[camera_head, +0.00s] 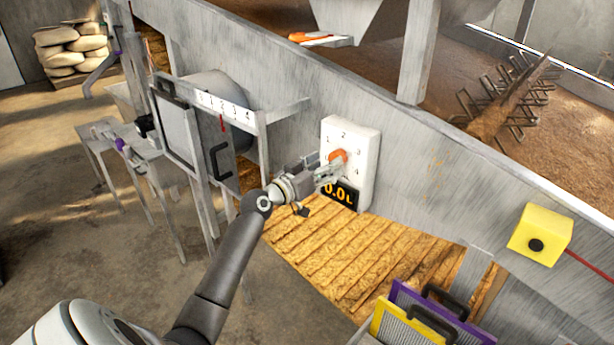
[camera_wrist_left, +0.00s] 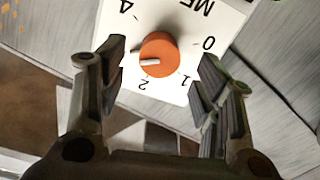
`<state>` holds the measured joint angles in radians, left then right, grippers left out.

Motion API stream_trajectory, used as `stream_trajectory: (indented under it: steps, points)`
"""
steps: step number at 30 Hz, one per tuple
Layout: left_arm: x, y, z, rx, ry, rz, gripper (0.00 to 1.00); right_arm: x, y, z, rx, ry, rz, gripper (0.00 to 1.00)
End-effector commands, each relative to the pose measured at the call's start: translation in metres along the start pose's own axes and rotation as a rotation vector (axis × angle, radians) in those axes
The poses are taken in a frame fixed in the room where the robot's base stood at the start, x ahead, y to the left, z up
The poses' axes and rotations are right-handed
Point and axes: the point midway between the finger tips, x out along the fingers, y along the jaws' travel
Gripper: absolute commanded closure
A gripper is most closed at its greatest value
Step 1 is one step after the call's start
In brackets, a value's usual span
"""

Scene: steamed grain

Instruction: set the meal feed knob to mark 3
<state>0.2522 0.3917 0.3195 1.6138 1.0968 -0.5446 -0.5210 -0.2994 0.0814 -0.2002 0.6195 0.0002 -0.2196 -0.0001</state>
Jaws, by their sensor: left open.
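The orange meal feed knob (camera_head: 338,157) sits on a white dial panel (camera_head: 365,137) on the grey machine wall. It also shows in the left wrist view (camera_wrist_left: 166,46), where the numerals appear upside down. Its white pointer points left there, between the 2 and the 4. The 3 is not visible there; my left finger covers that side. My left gripper (camera_head: 325,173) is at the panel, open. In the wrist view its fingers (camera_wrist_left: 160,75) stand on both sides of the knob, with gaps visible. A black display (camera_head: 340,194) under the dial reads 0.0L.
A slide gate with a numbered scale (camera_head: 222,105) and red pointer stands left of the dial. A yellow box with a black button (camera_head: 541,234) is on the wall at right. Framed screens (camera_head: 440,310) stand below. Slatted wood lies under the dial.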

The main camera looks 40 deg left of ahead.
Motion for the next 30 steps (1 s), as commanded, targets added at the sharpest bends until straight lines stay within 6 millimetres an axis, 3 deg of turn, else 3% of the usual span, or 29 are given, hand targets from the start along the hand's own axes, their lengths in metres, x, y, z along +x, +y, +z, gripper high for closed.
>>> stream_trajectory:
  steps: [6, 13, 19, 30]
  points:
    - [-0.04, 0.0, 0.001, 0.003, -0.003, 0.0, 0.4, 0.0, -0.001, 0.0, 0.0, 0.0, -0.001, 0.6]
    - [-0.07, 0.0, 0.001, 0.002, -0.003, 0.0, 0.4, 0.0, -0.001, 0.0, 0.001, 0.0, -0.001, 0.6]
    - [-0.081, 0.0, 0.0, 0.0, -0.002, 0.001, 0.4, 0.0, -0.001, 0.0, 0.001, 0.0, -0.001, 0.6]
    - [-0.082, 0.0, 0.0, 0.0, -0.001, 0.001, 0.4, 0.0, -0.001, 0.0, 0.001, 0.0, -0.001, 0.6]
